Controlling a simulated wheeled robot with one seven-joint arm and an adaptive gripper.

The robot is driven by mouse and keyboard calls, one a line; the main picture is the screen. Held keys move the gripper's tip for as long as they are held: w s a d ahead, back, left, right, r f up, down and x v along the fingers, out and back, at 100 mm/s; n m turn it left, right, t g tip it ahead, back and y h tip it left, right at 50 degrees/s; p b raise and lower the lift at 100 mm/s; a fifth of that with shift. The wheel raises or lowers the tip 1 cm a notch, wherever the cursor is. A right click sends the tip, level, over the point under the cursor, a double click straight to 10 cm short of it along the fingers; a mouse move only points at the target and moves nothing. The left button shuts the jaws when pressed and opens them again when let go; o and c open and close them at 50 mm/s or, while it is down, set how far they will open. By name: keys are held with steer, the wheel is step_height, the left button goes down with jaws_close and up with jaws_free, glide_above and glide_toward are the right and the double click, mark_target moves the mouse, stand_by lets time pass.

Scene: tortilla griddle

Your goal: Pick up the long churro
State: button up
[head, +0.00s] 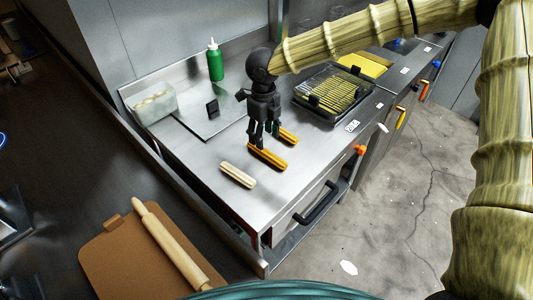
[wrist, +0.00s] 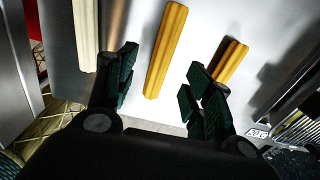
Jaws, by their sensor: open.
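The golden churro that looks the longer (head: 270,157) lies on the steel counter beside my gripper's tips; it also shows in the wrist view (wrist: 166,45), lying between the two fingers. A second golden churro (head: 289,136) lies just behind it, partly hidden by a finger in the wrist view (wrist: 232,60). A pale cream stick (head: 238,175) lies in front, at the left of the wrist view (wrist: 87,38). My gripper (head: 264,138) points down over the counter with its fingers (wrist: 160,76) apart and nothing held. Whether the tips touch the churro I cannot tell.
A black ridged grill (head: 330,93) stands right of my gripper. A green bottle (head: 215,62) and a clear container (head: 155,104) are at the back left. A rolling pin (head: 170,246) lies on a brown board (head: 110,262) in front. The counter around the pale stick is clear.

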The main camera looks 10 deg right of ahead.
mark_target(265, 150)
steer(key=shift+w+d+f+p, duration=0.1)
steer(key=shift+f+p, duration=0.5)
steer(key=shift+f, duration=1.35)
steer(key=shift+w+d+f+p, duration=0.1)
steer(key=shift+f+p, duration=0.5)
steer(key=shift+f, duration=1.3)
steer(key=c, duration=1)
